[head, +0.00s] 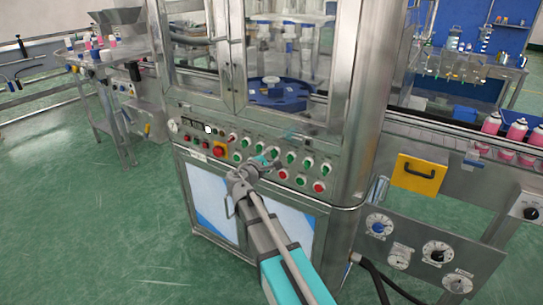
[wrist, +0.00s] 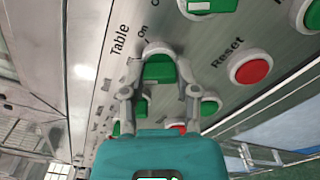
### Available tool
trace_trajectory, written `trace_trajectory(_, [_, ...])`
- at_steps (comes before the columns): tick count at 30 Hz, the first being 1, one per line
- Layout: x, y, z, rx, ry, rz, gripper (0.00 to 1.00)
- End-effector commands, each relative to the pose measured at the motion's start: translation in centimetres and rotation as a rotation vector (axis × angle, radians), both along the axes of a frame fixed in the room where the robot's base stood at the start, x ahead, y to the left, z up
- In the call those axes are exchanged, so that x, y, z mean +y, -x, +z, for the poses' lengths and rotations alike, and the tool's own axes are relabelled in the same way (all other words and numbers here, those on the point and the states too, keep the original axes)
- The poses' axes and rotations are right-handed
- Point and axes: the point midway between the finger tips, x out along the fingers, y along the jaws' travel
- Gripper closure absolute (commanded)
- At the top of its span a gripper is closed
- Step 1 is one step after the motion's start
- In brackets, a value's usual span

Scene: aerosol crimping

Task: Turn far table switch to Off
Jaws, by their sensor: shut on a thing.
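The table switch (wrist: 159,68) is a green knob on a pale round base, under the words "Table" and "On" in the wrist view. My gripper (wrist: 160,88) has its two fingers on either side of this knob and is shut on it. In the head view my gripper (head: 262,164) reaches the control panel (head: 207,151) on the front of the metal machine. There the held switch is hidden behind the gripper. I cannot tell clearly which way the knob points.
A red Reset button (wrist: 250,67) sits right of the held switch. Several other green switches and red buttons are close around it on the panel. Glass doors (head: 200,58) stand above the panel. A yellow plate with a black handle (head: 419,174) is to the right.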

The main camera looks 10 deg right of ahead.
Motion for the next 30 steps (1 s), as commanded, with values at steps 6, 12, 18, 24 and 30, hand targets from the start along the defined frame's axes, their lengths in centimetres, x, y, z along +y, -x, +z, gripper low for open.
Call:
trace_trajectory(6, [-0.03,0.01,-0.03,0.018,0.017,-0.001,1.00])
trace_trajectory(12, [-0.01,0.01,-0.03,0.019,0.018,-0.001,1.00])
trace_trajectory(18, [-0.01,0.01,-0.03,0.018,0.017,-0.001,0.40])
trace_trajectory(24, [0.00,0.01,-0.02,0.017,0.016,-0.001,0.26])
trace_trajectory(30, [0.00,0.01,-0.02,0.017,0.017,0.000,0.26])
